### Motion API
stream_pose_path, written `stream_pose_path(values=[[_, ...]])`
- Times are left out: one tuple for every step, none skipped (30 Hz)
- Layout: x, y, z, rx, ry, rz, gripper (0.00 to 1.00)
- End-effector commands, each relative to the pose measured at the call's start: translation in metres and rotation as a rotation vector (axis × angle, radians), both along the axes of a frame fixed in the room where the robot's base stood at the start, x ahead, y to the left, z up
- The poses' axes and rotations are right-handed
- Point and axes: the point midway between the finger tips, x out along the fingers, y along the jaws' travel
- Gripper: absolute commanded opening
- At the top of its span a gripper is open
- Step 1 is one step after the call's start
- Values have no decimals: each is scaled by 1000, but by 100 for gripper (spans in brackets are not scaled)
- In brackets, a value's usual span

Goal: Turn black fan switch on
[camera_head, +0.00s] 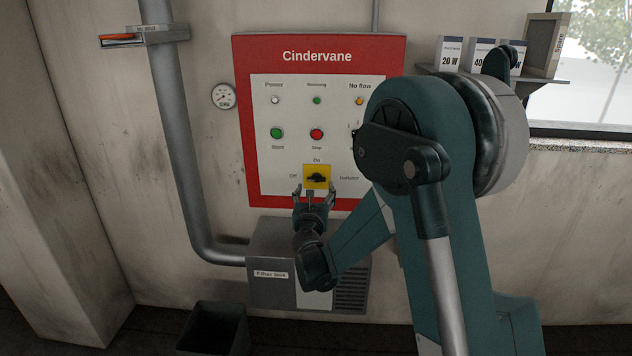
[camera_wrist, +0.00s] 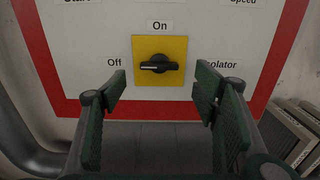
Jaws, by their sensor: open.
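The black fan switch (camera_head: 317,178) is a rotary knob on a yellow square plate (camera_head: 325,168), low on the red-framed Cindervane panel. In the wrist view the black knob (camera_wrist: 158,64) lies about level, with a light line along its handle. "Off" is at its left, "On" above it, and a label ending in "olator" at its right. The light line reaches toward the left end, nearest "Off". My gripper (camera_head: 313,190) is open and empty just below and in front of the switch. In the wrist view its fingers (camera_wrist: 160,88) stand wide apart on either side of the yellow plate, not touching the knob.
The panel (camera_head: 262,105) also bears a green button (camera_head: 277,133), a red button (camera_head: 317,134) and small lamps. A grey filter box (camera_head: 272,295) stands below it. A pipe (camera_head: 175,130) runs down at the left. Small boxes stand on a shelf (camera_head: 540,82) at upper right.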

Motion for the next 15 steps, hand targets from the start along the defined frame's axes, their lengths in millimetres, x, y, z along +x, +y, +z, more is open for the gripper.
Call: stream_pose_path(values=[[0,1,-1,-5,-1,2,60],[0,2,-1,-7,-1,2,60],[1,2,-1,-8,-2,2,60],[1,2,-1,-8,-2,2,60],[1,2,-1,-8,-1,2,60],[0,2,-1,-7,-1,2,60],[0,2,-1,-7,-1,2,60],[0,1,-1,-7,-1,2,60],[1,1,-1,-7,-1,2,60],[1,1,-1,-6,-1,2,60],[1,1,-1,-6,-1,2,60],[1,1,-1,-6,-1,2,60],[2,1,-1,-6,-1,2,60],[2,1,-1,-6,-1,2,60],[4,1,-1,-6,-1,2,60]])
